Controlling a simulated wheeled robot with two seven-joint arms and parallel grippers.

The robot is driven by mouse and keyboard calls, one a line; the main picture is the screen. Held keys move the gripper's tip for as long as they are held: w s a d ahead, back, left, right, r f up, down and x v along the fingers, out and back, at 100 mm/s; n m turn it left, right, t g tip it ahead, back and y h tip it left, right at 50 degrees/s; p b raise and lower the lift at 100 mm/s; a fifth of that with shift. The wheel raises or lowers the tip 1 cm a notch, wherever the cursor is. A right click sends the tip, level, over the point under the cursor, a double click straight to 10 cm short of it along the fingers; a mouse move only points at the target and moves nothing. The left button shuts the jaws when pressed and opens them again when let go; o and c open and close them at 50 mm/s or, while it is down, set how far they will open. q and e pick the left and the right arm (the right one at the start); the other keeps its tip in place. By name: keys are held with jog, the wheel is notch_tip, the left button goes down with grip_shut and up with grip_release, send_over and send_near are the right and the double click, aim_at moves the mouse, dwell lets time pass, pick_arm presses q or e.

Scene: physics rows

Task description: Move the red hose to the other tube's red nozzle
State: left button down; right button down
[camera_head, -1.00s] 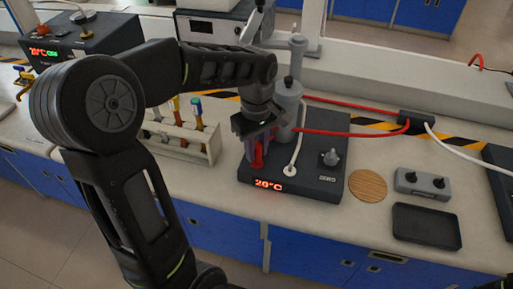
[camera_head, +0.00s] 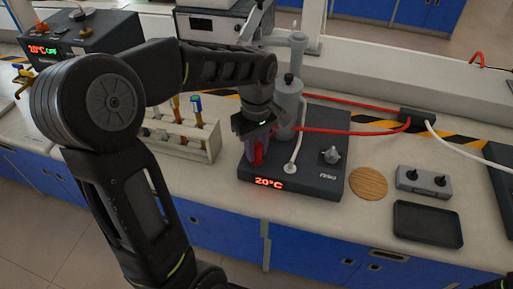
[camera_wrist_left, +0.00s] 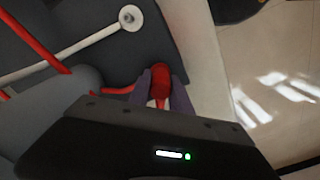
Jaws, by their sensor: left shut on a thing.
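The red hose (camera_head: 340,132) runs from a black block at the back right to the grey glass tube (camera_head: 288,100) on the dark heater base (camera_head: 325,187). My left gripper (camera_head: 256,152) is low over the left part of this base. It is shut on a red hose end (camera_wrist_left: 160,82), which shows between its fingers in the left wrist view. Whether this end sits on a nozzle is hidden. A white hose (camera_head: 294,155) runs from the tube down to the base. My right gripper is not in view.
A rack of test tubes (camera_head: 185,137) stands left of the base. A cork disc (camera_head: 368,184), a grey two-knob box (camera_head: 423,180) and a black tray (camera_head: 427,223) lie to the right. The black hose block (camera_head: 417,120) is behind them.

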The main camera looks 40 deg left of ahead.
pick_arm(q)
jog(key=shift+f, duration=0.2)
jog(key=c, duration=1.1)
grip_release()
jog(key=shift+o, duration=0.2)
jog(key=o, duration=0.4)
jog(key=shift+c, duration=0.2)
jog(key=shift+r, duration=0.1)
jog(key=shift+r+p, duration=2.6)
jog(key=shift+r, duration=0.8)
